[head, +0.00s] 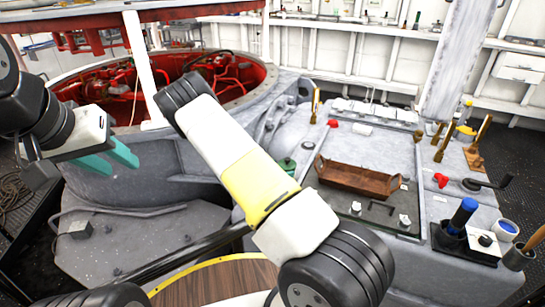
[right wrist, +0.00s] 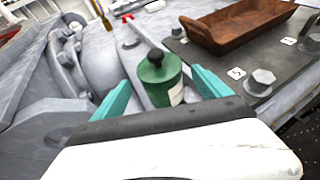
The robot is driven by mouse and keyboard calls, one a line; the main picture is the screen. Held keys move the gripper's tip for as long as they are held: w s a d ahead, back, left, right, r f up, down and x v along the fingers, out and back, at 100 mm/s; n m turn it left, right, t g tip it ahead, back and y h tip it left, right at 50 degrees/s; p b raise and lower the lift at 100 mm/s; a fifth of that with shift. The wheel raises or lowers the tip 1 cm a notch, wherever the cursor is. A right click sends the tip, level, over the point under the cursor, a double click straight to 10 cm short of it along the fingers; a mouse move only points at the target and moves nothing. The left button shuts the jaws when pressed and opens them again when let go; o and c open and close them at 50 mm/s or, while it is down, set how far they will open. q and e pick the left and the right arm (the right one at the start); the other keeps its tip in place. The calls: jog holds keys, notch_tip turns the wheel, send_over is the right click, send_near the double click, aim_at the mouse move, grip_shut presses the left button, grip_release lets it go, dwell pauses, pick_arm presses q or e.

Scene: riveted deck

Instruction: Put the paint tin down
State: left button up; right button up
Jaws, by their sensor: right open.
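A green tin (right wrist: 160,82) with a black knob on top and a pale label stands upright on the grey surface. Only a little of the green tin (head: 287,166) shows in the head view, beside my right arm. My right gripper (right wrist: 158,86) is open, with one teal finger on each side of the tin. Gaps show between tin and fingers, so it is not gripped. In the head view the right gripper is hidden behind my arm. My left gripper (head: 112,158) is at the left, its two teal fingers apart and nothing between them.
A brown wooden tray (head: 358,181) lies on the dark plate right of the tin. A blue-handled item (head: 464,215) and a blue-topped can (head: 506,230) stand at the far right. A red-lined round opening (head: 245,88) lies behind my arm. Bare grey surface lies left of the tin.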

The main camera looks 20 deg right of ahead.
jog(key=v, duration=0.7)
jog(key=s+d+r+m+g+y, duration=0.2)
jog(key=s+r+m+g+y, duration=0.35)
jog(key=s+r+m, duration=0.85)
jog(key=s+a+r+m+t+y, duration=0.2)
jog(key=s+a+r+m+y, duration=0.2)
jog(key=s+r, duration=0.4)
jog(key=s+a+r+m+t+y, duration=0.3)
jog(key=s+r, duration=0.5)
jog(key=r, duration=0.3)
jog(key=shift+s+a+r+m+y, duration=0.35)
jog(key=shift+a+m+y, duration=0.3)
jog(key=shift+m+y, duration=0.35)
jog(key=shift+d+t, duration=0.1)
jog(key=shift+t, duration=0.15)
